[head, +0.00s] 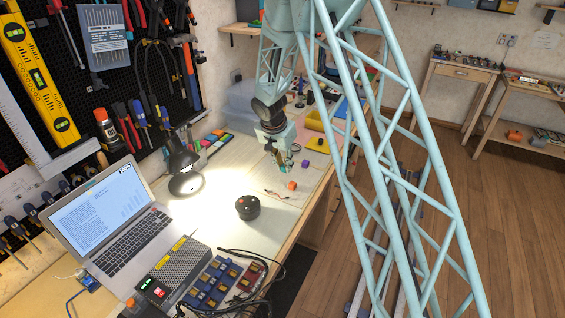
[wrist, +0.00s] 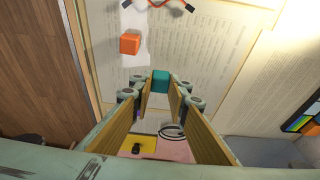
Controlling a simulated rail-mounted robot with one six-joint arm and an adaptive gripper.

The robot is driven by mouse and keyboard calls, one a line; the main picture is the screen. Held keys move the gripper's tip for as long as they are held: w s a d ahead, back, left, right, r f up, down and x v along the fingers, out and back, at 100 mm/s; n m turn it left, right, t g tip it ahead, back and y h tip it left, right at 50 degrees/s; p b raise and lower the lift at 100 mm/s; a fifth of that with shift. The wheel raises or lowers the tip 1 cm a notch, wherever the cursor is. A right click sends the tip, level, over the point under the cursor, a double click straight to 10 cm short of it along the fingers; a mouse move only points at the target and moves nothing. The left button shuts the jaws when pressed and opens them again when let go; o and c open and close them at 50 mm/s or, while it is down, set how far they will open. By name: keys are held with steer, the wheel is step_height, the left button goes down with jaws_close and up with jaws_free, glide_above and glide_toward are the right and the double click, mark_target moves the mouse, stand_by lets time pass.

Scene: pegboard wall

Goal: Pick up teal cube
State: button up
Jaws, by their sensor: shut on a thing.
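The teal cube (wrist: 160,80) sits between the tips of my gripper (wrist: 161,97) in the wrist view, with the pads on either side of it. My gripper (head: 280,163) is shut on the cube and points down over the workbench in the head view. There the cube is too small and too hidden by the fingers to make out clearly. I cannot tell whether the cube touches the bench.
An orange cube (head: 292,185) lies close to my gripper; it also shows in the wrist view (wrist: 130,44). A purple cube (head: 305,163) and a yellow bin (head: 315,121) are nearby. A black round device (head: 247,207), a laptop (head: 112,222) and a lit lamp (head: 182,160) stand on the bench.

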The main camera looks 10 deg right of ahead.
steer(key=s, duration=0.4)
steer(key=s+b, duration=0.1)
steer(key=s, duration=0.3)
steer(key=s+r+b, duration=0.1)
steer(key=s, duration=0.3)
steer(key=shift+a, duration=0.1)
steer(key=shift+w+r, duration=0.1)
steer(key=shift+w, duration=0.1)
